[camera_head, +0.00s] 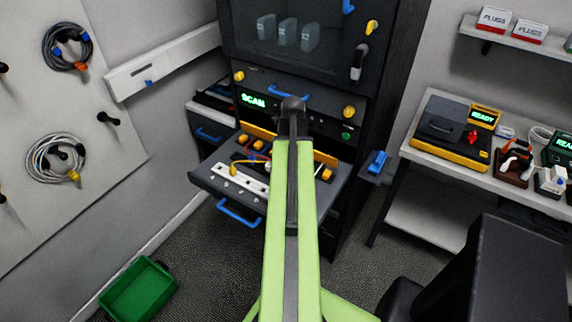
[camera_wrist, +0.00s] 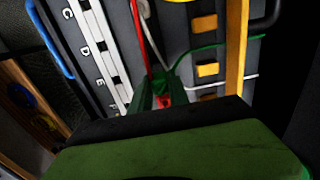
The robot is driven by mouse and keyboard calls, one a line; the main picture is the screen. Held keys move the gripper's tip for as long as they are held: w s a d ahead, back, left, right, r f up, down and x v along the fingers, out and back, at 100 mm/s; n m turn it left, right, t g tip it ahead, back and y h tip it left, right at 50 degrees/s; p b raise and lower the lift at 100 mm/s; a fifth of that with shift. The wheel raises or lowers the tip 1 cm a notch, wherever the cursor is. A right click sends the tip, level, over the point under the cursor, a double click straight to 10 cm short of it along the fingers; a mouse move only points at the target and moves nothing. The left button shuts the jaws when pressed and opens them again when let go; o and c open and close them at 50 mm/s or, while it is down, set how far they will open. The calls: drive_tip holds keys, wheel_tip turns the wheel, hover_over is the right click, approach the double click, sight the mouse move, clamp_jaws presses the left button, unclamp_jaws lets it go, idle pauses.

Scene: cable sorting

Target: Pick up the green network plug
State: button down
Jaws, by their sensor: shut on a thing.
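In the wrist view, the green network plug (camera_wrist: 161,76) sits between the fingertips of my gripper (camera_wrist: 158,93), at the end of a thin green cable (camera_wrist: 205,47) that runs off to the right. The fingers are shut on it. A small red part shows just below it between the fingers. The plug is over the grey drawer, close to the white lettered strip (camera_wrist: 92,45); whether it touches the drawer floor I cannot tell. In the head view, my arm hides the gripper and the plug above the open drawer (camera_head: 222,182).
Red and white cables (camera_wrist: 140,40) run beside the plug. Yellow blocks (camera_wrist: 205,24) and a yellow divider (camera_wrist: 236,55) lie to the right. The dark cabinet (camera_head: 300,60) rises behind the drawer. A green bin (camera_head: 138,292) is on the floor, and a workbench (camera_head: 425,160) stands right.

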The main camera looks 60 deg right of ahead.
drive_tip(key=s+d+r+p, duration=0.2)
drive_tip(key=s+r+p, duration=0.6)
drive_tip(key=s+r, duration=0.1)
drive_tip(key=shift+s+d+r, duration=0.15)
drive_tip(key=shift+s+d, duration=0.05)
drive_tip(key=shift+s, duration=0.1)
idle(0.4)
